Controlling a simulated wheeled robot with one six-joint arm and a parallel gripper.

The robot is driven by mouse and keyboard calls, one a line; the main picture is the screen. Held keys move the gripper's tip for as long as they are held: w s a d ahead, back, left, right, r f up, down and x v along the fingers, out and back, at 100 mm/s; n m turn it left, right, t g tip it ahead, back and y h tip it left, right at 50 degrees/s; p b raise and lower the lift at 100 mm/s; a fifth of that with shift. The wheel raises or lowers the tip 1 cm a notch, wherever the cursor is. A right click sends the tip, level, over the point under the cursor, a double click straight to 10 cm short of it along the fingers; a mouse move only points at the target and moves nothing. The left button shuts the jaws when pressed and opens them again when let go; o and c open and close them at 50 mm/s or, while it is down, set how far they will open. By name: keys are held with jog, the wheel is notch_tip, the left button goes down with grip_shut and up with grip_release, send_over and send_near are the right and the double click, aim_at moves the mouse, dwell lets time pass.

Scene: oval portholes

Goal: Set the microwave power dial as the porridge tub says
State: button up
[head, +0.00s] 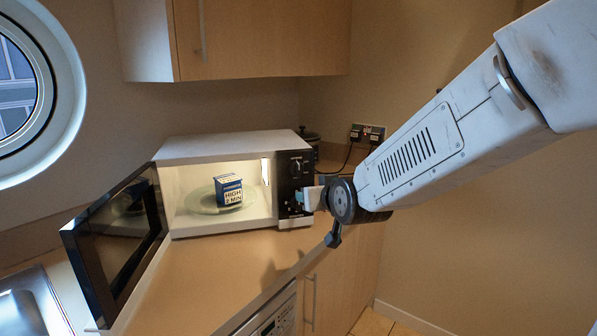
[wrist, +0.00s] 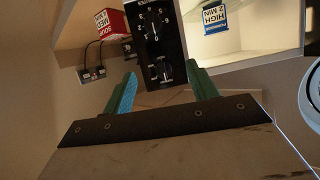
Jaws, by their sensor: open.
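A blue and white tub (head: 228,189), apparently the porridge one, stands on the glass turntable inside the lit microwave (head: 215,146). Its label reads HIGH 2 MIN, and it also shows in the wrist view (wrist: 214,18). The black control panel (head: 287,176) carries an upper dial (head: 297,165) in the head view. The wrist view shows two dials, one near the top edge (wrist: 154,20) and one between the fingertips (wrist: 160,72). Their settings are too small to read surely. My gripper (wrist: 160,70) is open, its teal fingers before the panel; contact cannot be told.
The black microwave door (head: 118,240) hangs open to the left. A red box (wrist: 112,24) marked SOUP MED is by the wall sockets (wrist: 92,73). A dark pot (head: 309,137) sits behind the microwave. The worktop (head: 215,270) in front is clear.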

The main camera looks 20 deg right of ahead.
aim_at(299, 169)
jog(key=w+t, duration=0.1)
jog(key=w, duration=0.3)
jog(key=w+t, duration=0.2)
jog(key=w, duration=0.3)
jog(key=w+r+t+h, duration=0.1)
jog(key=w, duration=0.3)
jog(key=shift+w+d+r, duration=0.1)
jog(key=shift+w, duration=0.25)
jog(key=c, duration=1)
